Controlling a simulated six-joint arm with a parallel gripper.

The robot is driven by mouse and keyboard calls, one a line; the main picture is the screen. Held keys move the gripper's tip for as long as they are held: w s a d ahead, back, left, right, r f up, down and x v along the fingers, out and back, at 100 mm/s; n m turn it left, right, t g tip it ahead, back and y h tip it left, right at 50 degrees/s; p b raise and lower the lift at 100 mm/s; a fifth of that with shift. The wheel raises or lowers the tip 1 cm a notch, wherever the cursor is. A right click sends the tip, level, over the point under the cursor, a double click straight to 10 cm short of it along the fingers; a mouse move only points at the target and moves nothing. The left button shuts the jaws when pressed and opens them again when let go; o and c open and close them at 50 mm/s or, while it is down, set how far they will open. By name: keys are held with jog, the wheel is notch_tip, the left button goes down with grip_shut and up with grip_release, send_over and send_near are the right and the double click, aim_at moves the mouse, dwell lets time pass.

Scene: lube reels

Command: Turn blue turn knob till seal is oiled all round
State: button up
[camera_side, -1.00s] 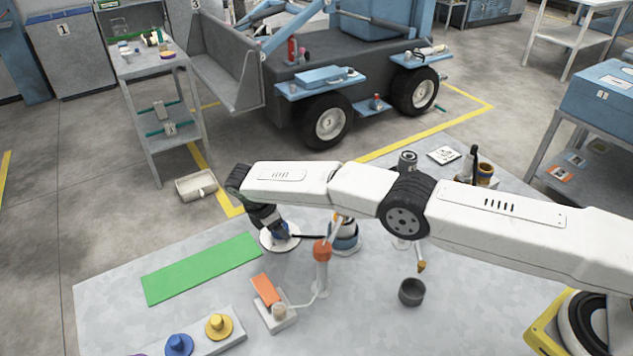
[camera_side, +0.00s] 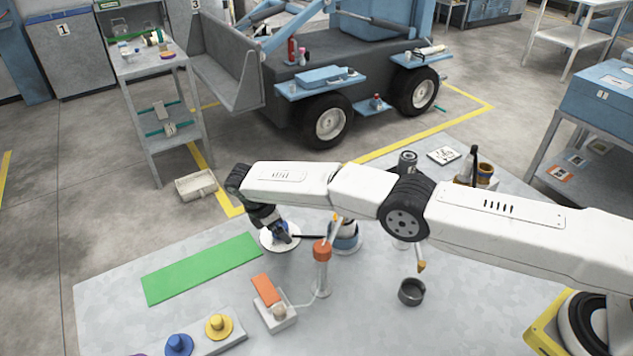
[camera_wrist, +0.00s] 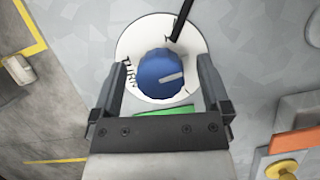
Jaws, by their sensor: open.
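The blue turn knob (camera_wrist: 163,75) sits on a round white plate (camera_wrist: 189,32) with dark lettering, and its pale pointer line points right in the wrist view. My gripper (camera_wrist: 160,85) is open, with one finger on each side of the knob and gaps visible. In the side view my gripper (camera_side: 284,237) is down at the white plate (camera_side: 268,240), and the knob is mostly hidden. A dark rod runs from the plate to a blue and white round unit (camera_side: 346,238), partly hidden behind my arm. I cannot make out the seal.
A grey cup (camera_side: 411,291) is to the right. A green mat (camera_side: 203,268) lies left, with blue (camera_side: 178,345) and yellow (camera_side: 218,326) reels in front.

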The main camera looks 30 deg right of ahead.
jog(key=shift+r, duration=0.15)
jog(key=shift+a+r, duration=0.3)
jog(key=shift+r, duration=0.2)
jog(key=v, duration=0.2)
jog(key=d+v, duration=0.1)
jog(key=v, duration=0.4)
jog(key=shift+d+r, duration=0.1)
jog(key=shift+r, duration=0.25)
jog(key=shift+s+r, duration=0.1)
jog(key=shift+r, duration=1.5)
jog(key=shift+d+f, duration=0.1)
jog(key=shift+f, duration=0.05)
jog(key=shift+w+d+f+y, duration=0.1)
jog(key=shift+d+f+y, duration=0.1)
jog(key=shift+f+y, duration=0.25)
jog(key=shift+w+d+f+y, duration=0.1)
jog(key=shift+d+f+y, duration=0.05)
jog(key=shift+f+y, duration=0.3)
jog(key=shift+s+d+f+t+y, duration=0.15)
jog(key=shift+d+f+y, duration=0.15)
jog(key=shift+f+y, duration=0.3)
jog(key=shift+s+d+f+t+y, duration=0.15)
jog(key=shift+d+f+y, duration=0.2)
jog(key=shift+y, duration=0.35)
jog(key=shift+a+f, duration=0.1)
jog(key=shift+f, duration=0.05)
